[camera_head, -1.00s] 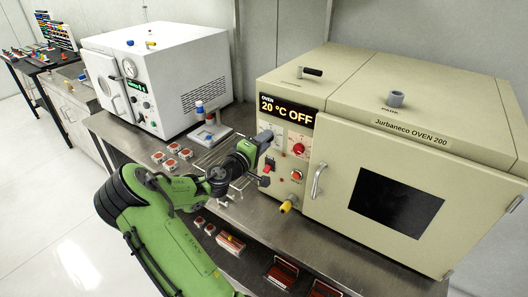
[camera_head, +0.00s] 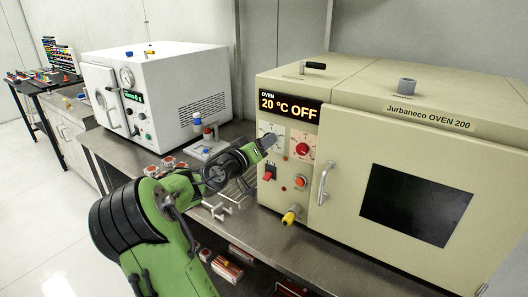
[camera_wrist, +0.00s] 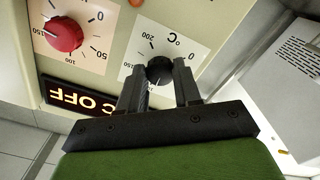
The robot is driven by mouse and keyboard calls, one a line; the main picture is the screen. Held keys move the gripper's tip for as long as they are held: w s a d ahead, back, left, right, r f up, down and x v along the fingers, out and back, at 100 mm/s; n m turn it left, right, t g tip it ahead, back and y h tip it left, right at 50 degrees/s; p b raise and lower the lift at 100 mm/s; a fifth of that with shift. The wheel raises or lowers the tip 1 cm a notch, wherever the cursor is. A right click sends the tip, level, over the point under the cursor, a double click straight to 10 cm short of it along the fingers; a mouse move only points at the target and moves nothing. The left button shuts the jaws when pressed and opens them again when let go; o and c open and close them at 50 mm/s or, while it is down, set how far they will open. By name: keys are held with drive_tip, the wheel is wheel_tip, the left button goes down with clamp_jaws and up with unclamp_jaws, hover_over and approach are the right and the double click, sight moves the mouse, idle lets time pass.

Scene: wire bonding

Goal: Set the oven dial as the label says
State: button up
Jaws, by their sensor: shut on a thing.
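The beige oven (camera_head: 385,115) stands at the right, its display (camera_head: 290,108) reading "20 °C OFF". In the wrist view, my gripper (camera_wrist: 159,68) is shut on the black temperature dial (camera_wrist: 159,71), one finger on each side. The dial's white scale plate (camera_wrist: 190,42) shows °C and numbers including 0, 150 and 200. The dial's pointer is hard to make out. In the head view, my gripper (camera_head: 267,141) is at the oven's front panel and hides the dial. A red knob (camera_head: 303,149) on its own scale sits right of it; it also shows in the wrist view (camera_wrist: 63,34).
Below the dials are a red switch (camera_head: 269,173), an orange button (camera_head: 300,182) and a yellow knob (camera_head: 291,214). The door handle (camera_head: 324,184) sticks out at the right. A white oven (camera_head: 160,95) and a small stand (camera_head: 205,147) are to the left.

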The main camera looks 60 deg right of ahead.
drive_tip(key=shift+m, duration=0.3)
idle(0.4)
drive_tip(key=o, duration=1)
drive_tip(key=shift+o, duration=0.2)
drive_tip(key=w+a, duration=0.2)
drive_tip(key=a, duration=1.3)
drive_tip(key=shift+w+a+p, duration=0.25)
drive_tip(key=shift+a+p, duration=0.05)
drive_tip(key=shift+p, duration=0.05)
